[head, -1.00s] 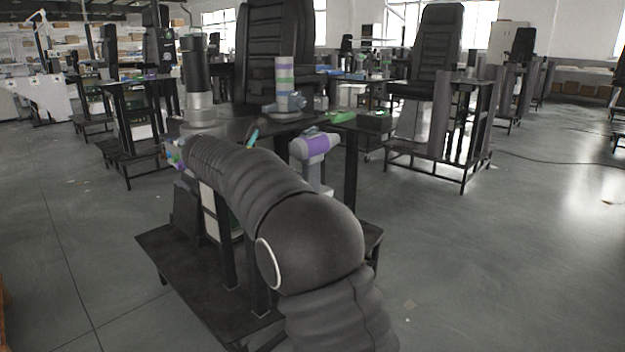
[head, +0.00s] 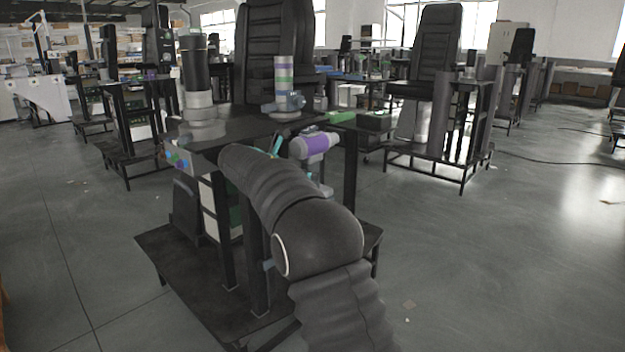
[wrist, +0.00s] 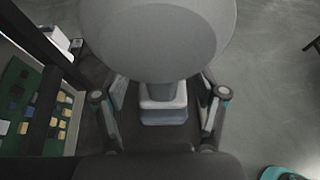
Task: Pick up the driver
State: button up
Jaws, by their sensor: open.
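The driver (head: 315,145) has a rounded grey and purple body over a slimmer grey handle. In the head view it is upright near the front right of the near bench. My arm hides part of its lower end. In the wrist view the driver (wrist: 160,45) shows as a large grey rounded body with a short stem and a pale, blue-grey base. My gripper (wrist: 160,93) is open, one finger on each side of the stem and base. I cannot tell whether either finger touches. What supports the base is hidden.
The near bench (head: 240,125) carries a grey and black column (head: 198,90) and a smaller banded column (head: 284,75). A dark lower platform (head: 180,275) lies below. A green board (wrist: 22,105) is left in the wrist view. Floor to the right is clear.

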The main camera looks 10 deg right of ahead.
jog(key=x, duration=0.4)
jog(key=shift+d+r, duration=0.1)
jog(key=shift+d, duration=0.1)
grip_shut()
jog(key=shift+r, duration=0.1)
